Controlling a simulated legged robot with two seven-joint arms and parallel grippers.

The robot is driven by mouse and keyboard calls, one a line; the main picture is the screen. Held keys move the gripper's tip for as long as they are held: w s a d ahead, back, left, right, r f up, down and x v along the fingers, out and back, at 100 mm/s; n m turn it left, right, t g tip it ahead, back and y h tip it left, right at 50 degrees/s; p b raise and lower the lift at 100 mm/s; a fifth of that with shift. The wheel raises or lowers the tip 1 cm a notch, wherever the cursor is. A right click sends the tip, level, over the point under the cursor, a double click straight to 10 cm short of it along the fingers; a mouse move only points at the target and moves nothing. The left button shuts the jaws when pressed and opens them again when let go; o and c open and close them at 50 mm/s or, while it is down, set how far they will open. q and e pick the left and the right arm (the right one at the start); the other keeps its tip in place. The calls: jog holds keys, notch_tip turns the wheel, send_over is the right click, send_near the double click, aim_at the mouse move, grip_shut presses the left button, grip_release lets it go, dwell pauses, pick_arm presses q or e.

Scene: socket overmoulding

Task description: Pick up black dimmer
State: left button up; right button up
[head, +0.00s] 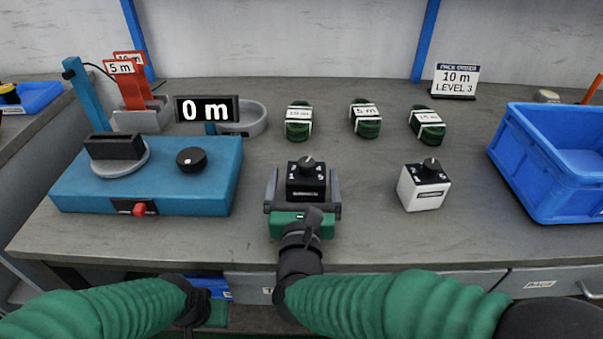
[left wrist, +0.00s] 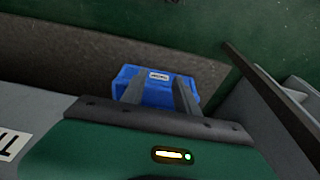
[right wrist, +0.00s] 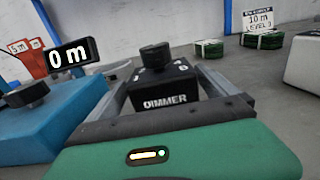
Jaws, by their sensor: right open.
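The black dimmer (head: 306,180), a small black box with a round knob on top, stands upright on the grey bench. My right gripper (head: 304,190) is open, with one finger on each side of it. In the right wrist view, the black dimmer (right wrist: 160,88) sits between the spread fingers, its "DIMMER" label facing me, with a gap visible on its left side. Contact on the right side is hard to tell. My left gripper (left wrist: 157,90) is open and empty, below the bench front, over a blue bin; the head view mostly hides it.
A white dimmer (head: 424,188) stands to the right. Several green cable coils (head: 366,120) lie behind. A blue machine (head: 190,185) with a "0 m" display (head: 207,108) is left. A blue crate (head: 535,175) is at far right. An order sign (head: 455,80) stands at the back.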

jog(key=shift+d, duration=0.4)
jog(key=c, duration=0.5)
jog(key=shift+a, duration=0.25)
jog(key=c, duration=1)
pick_arm(q)
jog(key=shift+d, duration=0.15)
pick_arm(e)
jog(key=shift+c, duration=0.2)
pick_arm(q)
jog(key=shift+s+r, duration=0.1)
pick_arm(e)
jog(key=shift+d, duration=0.1)
